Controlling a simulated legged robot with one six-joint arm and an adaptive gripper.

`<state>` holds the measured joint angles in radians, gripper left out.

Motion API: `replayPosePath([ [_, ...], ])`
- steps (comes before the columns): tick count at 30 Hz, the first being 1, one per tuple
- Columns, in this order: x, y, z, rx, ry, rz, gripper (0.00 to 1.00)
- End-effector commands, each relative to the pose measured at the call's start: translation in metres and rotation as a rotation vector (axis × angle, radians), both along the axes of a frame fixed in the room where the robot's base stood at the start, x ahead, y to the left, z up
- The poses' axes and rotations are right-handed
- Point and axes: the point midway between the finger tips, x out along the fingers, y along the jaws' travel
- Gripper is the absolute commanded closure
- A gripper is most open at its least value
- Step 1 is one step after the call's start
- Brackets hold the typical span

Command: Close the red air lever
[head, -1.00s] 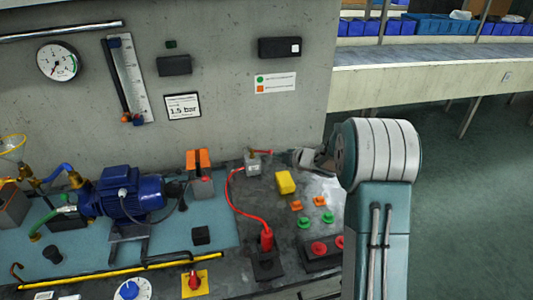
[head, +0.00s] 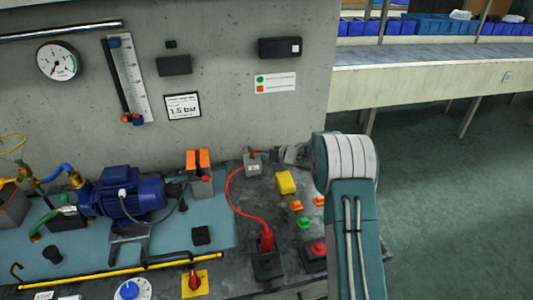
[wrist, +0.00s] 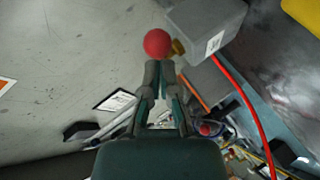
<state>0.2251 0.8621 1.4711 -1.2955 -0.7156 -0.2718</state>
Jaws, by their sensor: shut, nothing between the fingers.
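The red air lever shows in the wrist view as a red ball knob (wrist: 158,43) beside a brass fitting (wrist: 178,47) on a grey box (wrist: 207,28). The grey box also shows in the head view (head: 253,164), at the back of the bench near the wall, with a small orange-brown part on top. The lever's red end is not clear there. My gripper (wrist: 159,68) is shut and empty, its fingertips at the knob's lower edge. Whether they touch is unclear. In the head view my gripper (head: 284,154) is just right of the box, partly hidden by my arm.
A red hose (head: 236,195) runs from the box to a red connector (head: 267,239). A yellow block (head: 286,182) and green, orange and red buttons (head: 303,222) lie in front of my gripper. The concrete wall (head: 228,100) stands close behind. A blue pump (head: 128,192) is at left.

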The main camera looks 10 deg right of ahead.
Motion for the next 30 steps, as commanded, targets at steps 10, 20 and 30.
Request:
replayPosePath([
  [10,0.018,-0.011,-0.001,-0.001,0.0,0.0,1.0],
  [20,0.02,-0.012,-0.001,0.0,0.001,-0.001,1.0],
  [30,0.013,-0.006,0.0,0.001,0.0,0.0,1.0],
])
